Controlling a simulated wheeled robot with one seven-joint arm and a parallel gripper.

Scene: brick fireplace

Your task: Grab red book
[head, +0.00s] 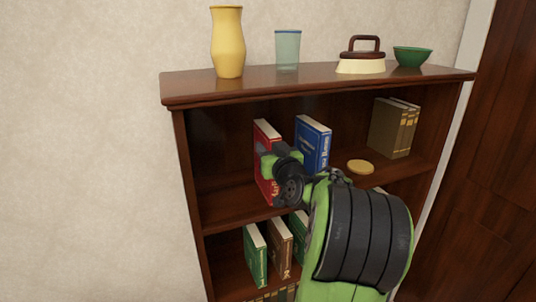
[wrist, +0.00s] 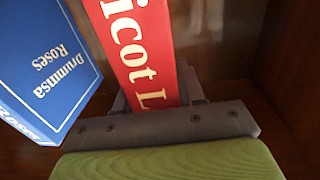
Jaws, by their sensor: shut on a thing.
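The red book (head: 265,136) stands upright on the upper shelf of the wooden bookcase in the head view. My gripper (head: 266,161) is at its spine, and my arm hides part of the book. In the wrist view the red book (wrist: 141,45), with pale lettering, runs down between the grey fingers of my gripper (wrist: 160,95). The gripper is shut on the book. Whether the book is lifted off the shelf I cannot tell.
A blue book (head: 313,143) stands close right of the red one. Brown books (head: 393,128) and a yellow disc (head: 360,167) are farther right. The bookcase top (head: 310,80) is above, bearing a yellow vase (head: 228,42). Green books (head: 255,254) stand below.

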